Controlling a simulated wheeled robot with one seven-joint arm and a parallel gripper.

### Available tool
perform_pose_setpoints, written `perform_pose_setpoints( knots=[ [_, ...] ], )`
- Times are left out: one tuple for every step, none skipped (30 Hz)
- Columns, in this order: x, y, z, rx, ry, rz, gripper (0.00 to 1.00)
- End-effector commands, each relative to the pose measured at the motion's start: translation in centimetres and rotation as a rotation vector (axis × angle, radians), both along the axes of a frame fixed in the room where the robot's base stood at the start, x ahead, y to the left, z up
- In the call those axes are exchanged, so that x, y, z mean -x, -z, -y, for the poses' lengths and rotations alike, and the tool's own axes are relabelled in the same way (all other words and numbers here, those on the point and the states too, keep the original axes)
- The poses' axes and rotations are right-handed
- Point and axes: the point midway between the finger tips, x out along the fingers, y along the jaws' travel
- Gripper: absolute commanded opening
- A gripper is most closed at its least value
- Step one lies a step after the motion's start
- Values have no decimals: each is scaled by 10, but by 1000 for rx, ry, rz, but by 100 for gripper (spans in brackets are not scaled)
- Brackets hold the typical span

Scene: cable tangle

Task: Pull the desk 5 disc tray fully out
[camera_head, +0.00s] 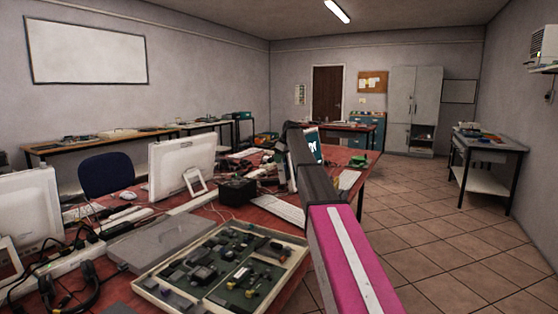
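I cannot make out a disc tray in this view, and no desk carries a readable number. The red desk (285,228) in front of me holds white monitors, one of them a white monitor (182,165) seen from behind. A small black box (237,190) stands to the right of that monitor, with cables around it. My arm, dark and magenta with a white stripe, reaches from the bottom right up over the desk's right side and hides part of it.
An open case of electronic parts (225,265) lies at the front of the desk, with a headset (78,288) to its left. A blue chair (106,173) stands behind the desk. Tiled floor (440,220) is clear on the right, up to a side table (488,146).

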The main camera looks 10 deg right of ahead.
Motion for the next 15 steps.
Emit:
perform_pose_setpoints(
  knots=[
    [0, 2, -1, 0, 0, 0, 23],
    [0, 2, -1, 0, 0, 0, 23],
    [-1, 2, -1, 1, 0, 1, 23],
    [-1, 2, -1, 1, 0, 1, 23],
    [-1, 2, -1, 1, 0, 1, 23],
    [-1, 2, -1, 1, 0, 1, 23],
    [-1, 2, -1, 1, 0, 1, 23],
    [-1, 2, -1, 1, 0, 1, 23],
    [-1, 2, -1, 1, 0, 1, 10],
    [-1, 2, -1, 1, 0, 1, 1],
    [-1, 2, -1, 1, 0, 1, 0],
    [-1, 2, -1, 1, 0, 1, 0],
    [-1, 2, -1, 1, 0, 1, 0],
    [-1, 2, -1, 1, 0, 1, 0],
    [0, 2, -1, 1, 0, 1, 0]
  ],
)
